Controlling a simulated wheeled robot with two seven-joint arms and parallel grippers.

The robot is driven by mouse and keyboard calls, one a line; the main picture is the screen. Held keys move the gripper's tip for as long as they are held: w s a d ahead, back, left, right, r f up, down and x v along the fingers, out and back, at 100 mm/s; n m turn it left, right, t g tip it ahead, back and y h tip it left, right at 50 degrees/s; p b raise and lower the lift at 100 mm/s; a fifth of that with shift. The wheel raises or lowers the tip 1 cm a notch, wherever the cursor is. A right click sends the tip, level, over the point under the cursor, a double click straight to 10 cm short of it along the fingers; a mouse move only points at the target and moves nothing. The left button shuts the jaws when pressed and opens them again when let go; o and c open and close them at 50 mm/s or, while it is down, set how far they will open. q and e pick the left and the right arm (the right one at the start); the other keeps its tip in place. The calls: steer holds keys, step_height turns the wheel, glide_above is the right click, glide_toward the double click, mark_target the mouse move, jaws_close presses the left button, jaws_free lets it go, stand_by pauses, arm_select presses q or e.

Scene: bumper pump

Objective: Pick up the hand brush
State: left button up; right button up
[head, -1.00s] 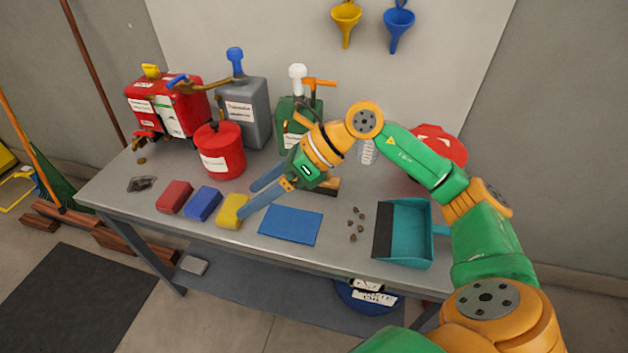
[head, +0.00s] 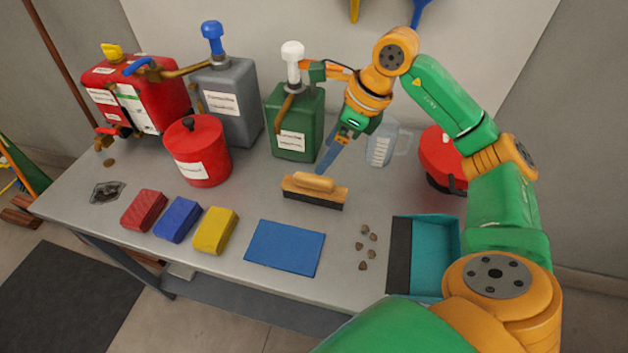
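The hand brush (head: 314,192) lies on the workbench just behind the blue mat, bristles down. It has a wooden back with a rounded handle and dark bristles. My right gripper (head: 327,160) is above and just behind the brush, its blue fingers pointing down and to the left. The fingers overlap in this view, so I cannot see any gap between them. The brush still rests on the bench. My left gripper is not in view.
The workbench (head: 113,232) holds a blue mat (head: 285,248), red, blue and yellow blocks, small stones (head: 363,250) and a teal dustpan (head: 432,262). A green can (head: 295,120), red canister (head: 198,155), grey can and clear jug (head: 383,145) stand behind.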

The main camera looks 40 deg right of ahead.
mark_target(316, 177)
steer(key=f+b, duration=0.1)
steer(key=f, duration=0.1)
steer(key=f+b, duration=0.2)
steer(key=shift+s+a+f, duration=0.15)
steer(key=shift+s+f, duration=0.05)
steer(key=shift+f, duration=0.05)
steer(key=x, duration=0.3)
steer(key=w+p+x, duration=0.1)
steer(key=x, duration=0.3)
steer(key=shift+w+r, duration=0.1)
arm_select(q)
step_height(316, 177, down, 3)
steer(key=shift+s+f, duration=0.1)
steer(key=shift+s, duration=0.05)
arm_select(e)
jaws_close()
